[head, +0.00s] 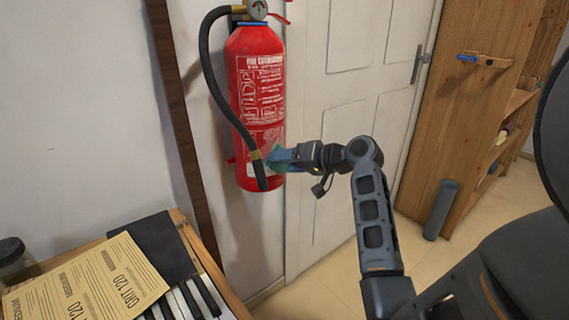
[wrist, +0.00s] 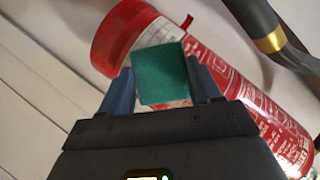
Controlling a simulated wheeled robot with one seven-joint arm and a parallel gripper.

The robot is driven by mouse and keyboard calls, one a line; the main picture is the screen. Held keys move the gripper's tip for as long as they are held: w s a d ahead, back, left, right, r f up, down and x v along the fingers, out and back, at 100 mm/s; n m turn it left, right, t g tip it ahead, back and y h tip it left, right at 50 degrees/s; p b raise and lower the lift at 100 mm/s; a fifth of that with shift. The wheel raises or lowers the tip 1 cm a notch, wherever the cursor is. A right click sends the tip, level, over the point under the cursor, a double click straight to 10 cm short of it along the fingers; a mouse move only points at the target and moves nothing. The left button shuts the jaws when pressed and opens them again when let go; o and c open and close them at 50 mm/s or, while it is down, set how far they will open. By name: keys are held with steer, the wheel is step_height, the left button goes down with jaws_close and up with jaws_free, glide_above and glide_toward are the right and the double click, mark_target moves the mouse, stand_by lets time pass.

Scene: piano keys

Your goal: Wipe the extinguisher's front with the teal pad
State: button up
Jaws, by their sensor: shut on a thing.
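The red fire extinguisher (head: 258,95) hangs upright on the wall beside the door in the head view. Its front bears white printing, and its black hose with a brass end runs down its left side. In the wrist view the extinguisher (wrist: 235,85) lies slantwise across the picture. My gripper (head: 283,158) is at the lower front of the extinguisher. It is shut on the teal pad (wrist: 160,74), which sits between the two fingers in the wrist view. The pad overlaps the extinguisher's lower part; I cannot tell whether it touches it.
The hose (head: 222,95) hangs close to the left of my gripper. A white door (head: 345,90) is behind. A piano keyboard (head: 190,300) with sandpaper sheets (head: 90,285) is at lower left. A wooden shelf (head: 470,100) and a grey cylinder (head: 440,210) stand at right.

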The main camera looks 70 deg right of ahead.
steer(key=shift+w+a+r+p, duration=0.15)
steer(key=shift+a+r+p, duration=0.1)
steer(key=shift+r+p, duration=0.9)
steer(key=shift+w+a+r+p, duration=0.1)
steer(key=shift+a+r+p, duration=0.15)
steer(key=shift+r+p, duration=0.85)
steer(key=shift+s+d+f, duration=0.1)
steer(key=shift+s+d, duration=0.2)
steer(key=shift+d, duration=0.3)
steer(key=shift+s+d+f, duration=0.15)
steer(key=shift+s+d, duration=0.2)
steer(key=shift+d, duration=0.25)
steer(key=shift+s+d+f, duration=0.1)
steer(key=shift+s+d, duration=0.2)
steer(key=shift+d, duration=0.3)
steer(key=s+a+p, duration=0.2)
steer(key=s+a, duration=0.1)
steer(key=s, duration=0.2)
steer(key=shift+s+a, duration=0.1)
steer(key=shift+s, duration=0.05)
